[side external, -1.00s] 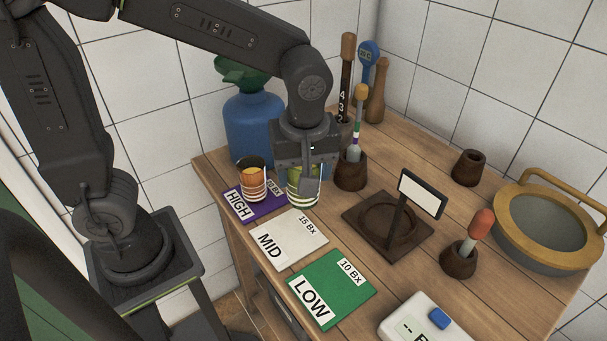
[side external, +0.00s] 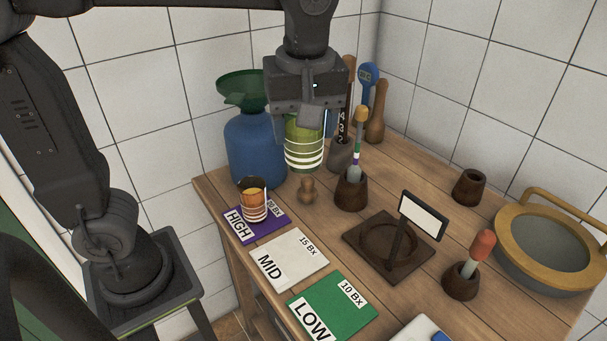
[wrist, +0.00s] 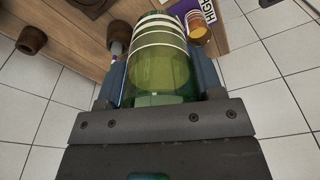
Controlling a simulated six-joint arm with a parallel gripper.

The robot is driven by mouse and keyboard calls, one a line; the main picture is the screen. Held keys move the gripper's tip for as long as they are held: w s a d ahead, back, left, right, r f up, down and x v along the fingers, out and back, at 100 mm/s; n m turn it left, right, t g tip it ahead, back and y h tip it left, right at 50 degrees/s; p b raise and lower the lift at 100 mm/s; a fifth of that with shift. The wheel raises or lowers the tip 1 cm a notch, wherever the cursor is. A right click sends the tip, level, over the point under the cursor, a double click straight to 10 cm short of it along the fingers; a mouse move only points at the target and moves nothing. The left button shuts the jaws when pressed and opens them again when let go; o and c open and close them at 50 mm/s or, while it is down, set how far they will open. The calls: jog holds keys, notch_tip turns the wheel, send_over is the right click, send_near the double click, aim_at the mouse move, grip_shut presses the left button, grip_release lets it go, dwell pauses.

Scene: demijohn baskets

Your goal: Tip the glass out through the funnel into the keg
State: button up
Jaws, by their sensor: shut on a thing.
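My gripper (side external: 304,110) is shut on a green glass (side external: 304,152) with white bands and holds it upright in the air above the table. In the wrist view the green glass (wrist: 160,65) fills the space between the fingers, with yellowish-green liquid showing inside. The blue keg (side external: 255,147) stands at the back left of the table, left of the held glass. The green funnel (side external: 243,90) sits on top of the keg, its rim at about the height of my gripper in the side view.
An amber banded glass (side external: 254,204) stands on the purple HIGH card (side external: 268,224). The white MID card (side external: 289,259) and green LOW card (side external: 333,303) are bare.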

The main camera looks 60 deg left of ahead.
notch_tip(320, 180, up, 12)
jog(key=w+a+m, duration=0.1)
jog(key=w+a, duration=0.5)
jog(key=a, duration=0.7)
jog(key=w+a+m, duration=0.1)
jog(key=w+a, duration=0.4)
jog(key=a, duration=0.8)
jog(key=f+t, duration=0.1)
jog(key=f, duration=0.1)
jog(key=f+t+h, duration=0.1)
jog(key=f, duration=0.2)
jog(key=f+t+h, duration=0.1)
jog(key=f, duration=0.2)
jog(key=shift+w+n+t, duration=0.3)
jog(key=shift+w+t, duration=0.05)
jog(key=shift+t, duration=0.05)
jog(key=shift+w+d+f+t+h, duration=0.1)
jog(key=shift+t+h, duration=0.25)
jog(key=shift+t, duration=0.25)
jog(key=shift+w+f+t+h, duration=0.1)
jog(key=shift+t+h, duration=0.25)
jog(key=shift+t, duration=0.25)
jog(key=shift+f+t+h, duration=0.15)
jog(key=shift+t+h, duration=0.15)
jog(key=shift+t, duration=0.2)
jog(key=shift+f, duration=0.1)
